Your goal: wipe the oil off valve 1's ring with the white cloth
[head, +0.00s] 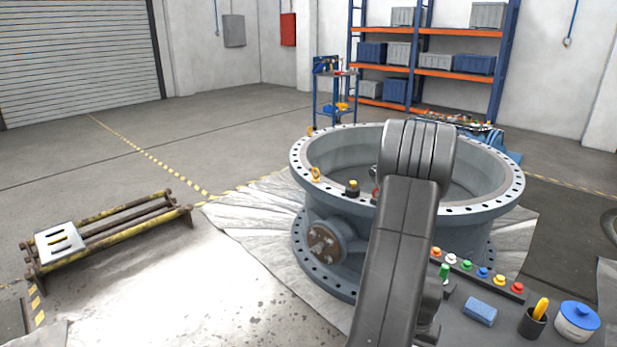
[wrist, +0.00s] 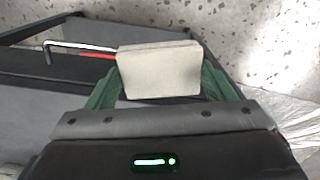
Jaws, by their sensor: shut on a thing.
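A large grey-blue butterfly valve (head: 325,238) stands on a pale sheet in the head view. Its flanged ring (head: 480,208) has bolt holes all round; I cannot make out oil on it. No number shows on it. My arm covers part of the ring and the bore. In the wrist view, my gripper (wrist: 160,90) has green fingers shut on a folded off-white pad, which looks like the white cloth (wrist: 160,70). The cloth is over a dark grey surface, with pale speckled floor beyond. My gripper and the cloth are hidden in the head view.
A yellow eyebolt (head: 315,174) and a black, yellow-topped piece (head: 352,189) are on the ring's near-left side. A pipe rack (head: 110,230) stands left.

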